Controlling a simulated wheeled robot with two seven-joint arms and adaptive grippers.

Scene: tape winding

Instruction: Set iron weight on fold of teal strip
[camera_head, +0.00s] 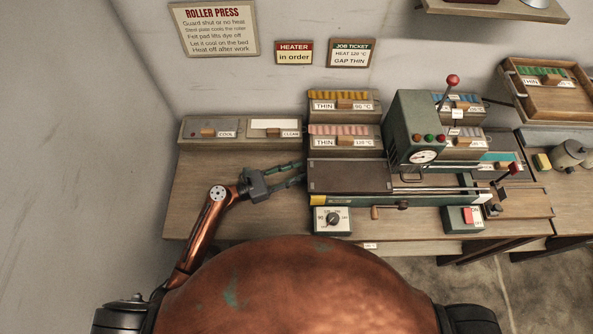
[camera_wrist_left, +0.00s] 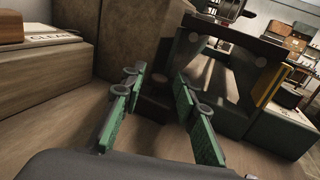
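My left gripper (camera_head: 288,178) is open beside the left end of the roller press (camera_head: 350,178). In the left wrist view its two green fingers (camera_wrist_left: 160,85) stand apart. A small dark block (camera_wrist_left: 155,104) shows between and beyond them; I cannot tell whether it is the iron weight or whether it touches a finger. A teal strip (camera_head: 497,157) shows in part at the right of the press, behind its frame; its fold cannot be made out. A grey cylinder with a knob (camera_head: 569,153) stands on the right bench; I cannot tell if it is the weight. My right gripper is out of view.
A dial box (camera_head: 333,220) and a red switch box (camera_head: 464,218) sit at the front. The bench's left part (camera_head: 205,180) is clear.

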